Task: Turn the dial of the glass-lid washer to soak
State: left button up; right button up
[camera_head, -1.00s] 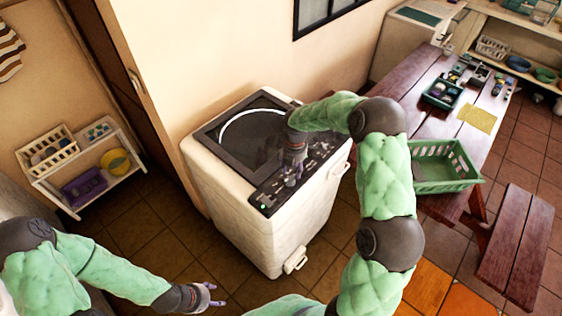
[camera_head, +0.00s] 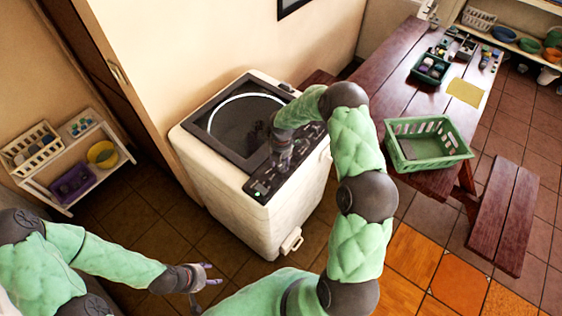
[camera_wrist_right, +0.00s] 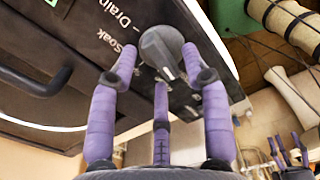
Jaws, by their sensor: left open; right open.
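The white washer (camera_head: 285,215) stands against the wall, with a dark glass lid (camera_head: 235,120) and a dark control panel (camera_head: 262,187) along its front. In the right wrist view, a round grey dial (camera_wrist_right: 162,48) sits on the panel, with the words "Soak" and "Drain" printed to its left. My right gripper (camera_head: 281,165) is over the panel. Its purple fingers (camera_wrist_right: 160,75) are open and spread around the near side of the dial; I cannot tell whether they touch it. The dial's setting is not clear. My left gripper (camera_head: 208,278) is open and empty, in front of the washer.
A wooden table (camera_head: 395,75) with a green basket (camera_head: 430,160) and a small dark-green tray (camera_head: 431,68) stands to the right. A bench (camera_head: 503,215) is beside it. A white shelf (camera_head: 80,170) with baskets stands at the left. Tiled floor lies between.

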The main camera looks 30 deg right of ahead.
jog(key=shift+f, duration=0.4)
grip_shut()
